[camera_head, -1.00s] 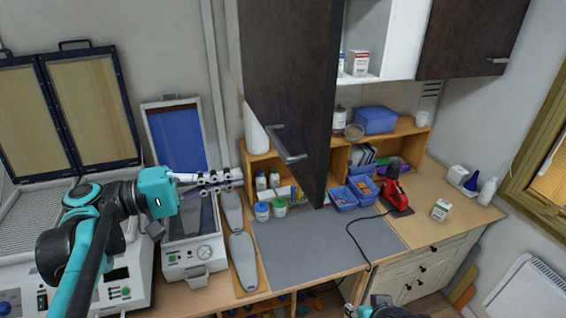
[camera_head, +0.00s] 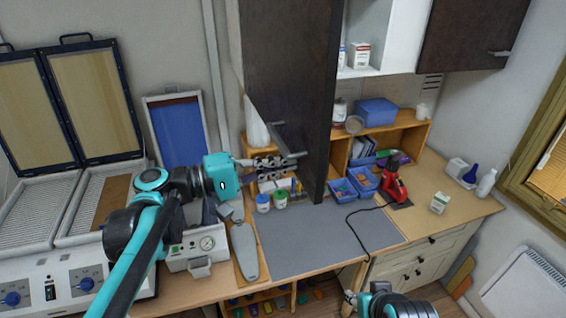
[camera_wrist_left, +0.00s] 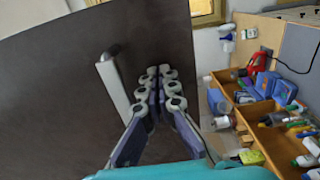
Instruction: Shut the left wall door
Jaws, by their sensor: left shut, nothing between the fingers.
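The left wall door (camera_head: 290,70) is a dark brown panel that stands swung open, jutting out from the wall cabinet over the workbench. Its pale metal bar handle (camera_head: 290,143) is low on the panel. In the left wrist view, the door (camera_wrist_left: 50,100) fills the left side and the handle (camera_wrist_left: 115,88) is just left of the fingers. My left gripper (camera_head: 299,159) is shut and empty, with its tips near the handle; contact cannot be told. The left fingertips also show in the wrist view (camera_wrist_left: 158,72). My right gripper (camera_head: 350,297) is at the bottom edge, its jaws unclear.
The white cabinet shelf (camera_head: 385,72) is exposed, with a shut dark door (camera_head: 470,35) to its right. Below are a wooden organizer (camera_head: 408,131), blue bins (camera_head: 343,195), a red tool (camera_head: 394,183) and a grey mat (camera_head: 320,238). The forming machine (camera_head: 95,270) is at left.

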